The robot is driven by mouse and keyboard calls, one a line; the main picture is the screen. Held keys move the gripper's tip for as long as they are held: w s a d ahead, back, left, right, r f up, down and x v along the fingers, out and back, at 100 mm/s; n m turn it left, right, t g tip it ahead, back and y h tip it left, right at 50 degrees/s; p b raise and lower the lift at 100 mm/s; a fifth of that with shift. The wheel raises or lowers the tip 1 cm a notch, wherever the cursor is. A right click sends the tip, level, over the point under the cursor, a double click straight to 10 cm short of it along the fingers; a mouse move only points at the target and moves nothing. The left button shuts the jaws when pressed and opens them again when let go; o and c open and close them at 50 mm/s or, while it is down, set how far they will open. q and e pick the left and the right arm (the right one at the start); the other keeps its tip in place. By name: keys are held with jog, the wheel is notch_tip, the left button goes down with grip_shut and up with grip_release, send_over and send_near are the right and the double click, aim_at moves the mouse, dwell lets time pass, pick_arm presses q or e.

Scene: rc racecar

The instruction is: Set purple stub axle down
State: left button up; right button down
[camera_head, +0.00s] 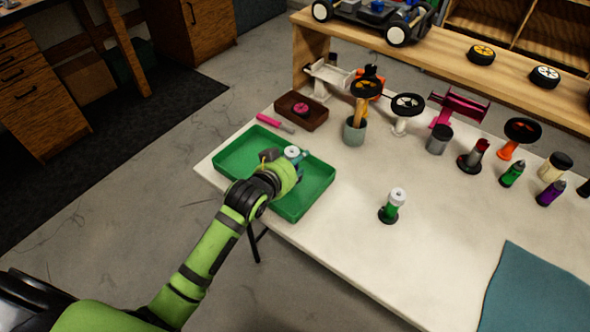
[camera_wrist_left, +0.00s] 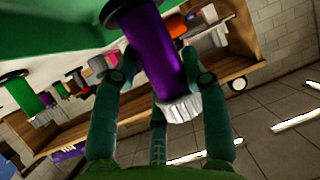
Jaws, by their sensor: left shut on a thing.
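The purple stub axle (camera_wrist_left: 160,55) fills the middle of the left wrist view, with a dark flange at one end and a white ridged end. My left gripper (camera_wrist_left: 158,82) is shut on it, with green fingers on both sides. In the head view my left gripper (camera_head: 289,167) is over the green tray (camera_head: 318,194) at the table's left end. Only the white top of the held axle (camera_head: 292,151) shows there; its purple body is hidden. The flange lies against the green surface in the wrist view; I cannot tell whether it touches. My right gripper is not in view.
A green-and-white axle on a dark base (camera_head: 391,208) stands right of the tray. A brown box (camera_head: 316,122), a pink screwdriver (camera_head: 268,122) and a grey cup (camera_head: 354,133) sit behind it. Another purple piece (camera_head: 551,192) stands far right, near a teal mat (camera_head: 538,290).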

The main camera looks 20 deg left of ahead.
pick_arm(q)
jog(key=shift+f, duration=1.8)
jog(key=shift+f, duration=0.1)
jog(key=o, duration=1.2)
jog(key=v, duration=1.2)
